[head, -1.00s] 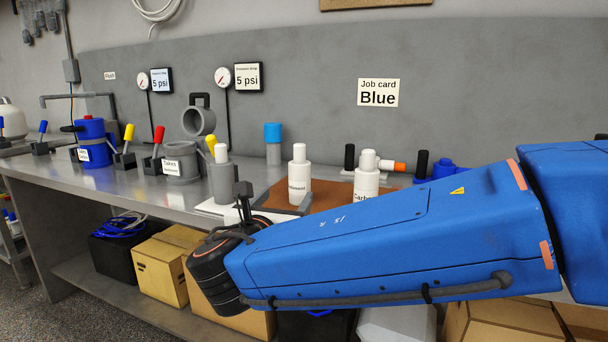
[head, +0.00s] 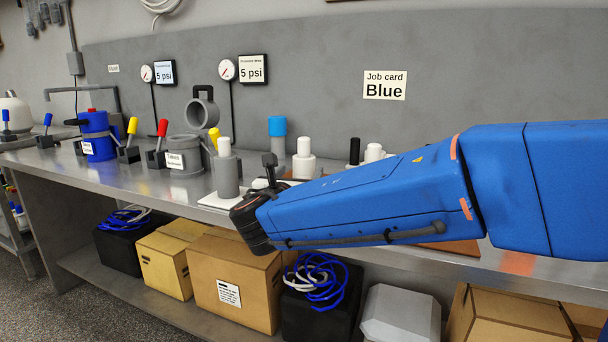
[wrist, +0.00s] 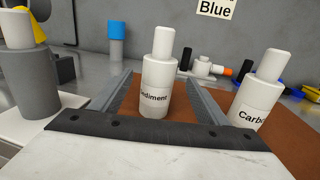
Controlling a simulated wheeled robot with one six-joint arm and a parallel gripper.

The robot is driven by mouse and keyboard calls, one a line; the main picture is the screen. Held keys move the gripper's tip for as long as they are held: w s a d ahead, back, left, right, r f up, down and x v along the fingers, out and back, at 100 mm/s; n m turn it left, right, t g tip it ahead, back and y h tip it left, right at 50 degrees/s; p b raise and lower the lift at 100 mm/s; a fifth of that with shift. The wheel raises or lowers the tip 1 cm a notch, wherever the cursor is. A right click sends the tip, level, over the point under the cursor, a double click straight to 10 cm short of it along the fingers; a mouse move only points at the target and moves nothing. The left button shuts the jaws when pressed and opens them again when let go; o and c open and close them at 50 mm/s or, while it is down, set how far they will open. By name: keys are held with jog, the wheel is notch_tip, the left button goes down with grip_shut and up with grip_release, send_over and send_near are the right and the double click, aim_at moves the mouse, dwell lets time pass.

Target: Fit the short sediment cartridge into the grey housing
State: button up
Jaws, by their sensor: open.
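The white sediment cartridge (wrist: 156,88), labelled "Sediment", stands upright on a brown mat (wrist: 225,108); its top shows in the head view (head: 304,162). In the wrist view my gripper (wrist: 160,84) is open, with one finger on each side of the cartridge and visible gaps beside it. In the head view my arm hides the fingers and most of the mat. The grey housing (head: 184,156) stands on the bench to the left, its lid (head: 201,113) swung up; its label is partly legible.
A grey cartridge (head: 228,178) with a white top stands on a white tray (head: 214,201) just left of my gripper. A white "Carbon" cartridge (wrist: 259,90) stands right of the sediment one.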

aim_at(301, 167)
jog(key=shift+w+d+r, duration=0.1)
jog(key=shift+w+d, duration=0.05)
jog(key=shift+w, duration=0.85)
jog(key=shift+w+d+r, duration=0.1)
jog(key=shift+w+d, duration=0.1)
jog(key=shift+w, duration=0.85)
jog(key=shift+w+d+r, duration=0.1)
jog(key=shift+w+d, duration=0.05)
jog(key=shift+w, duration=0.85)
jog(key=shift+c, duration=0.4)
jog(key=c, duration=1.2)
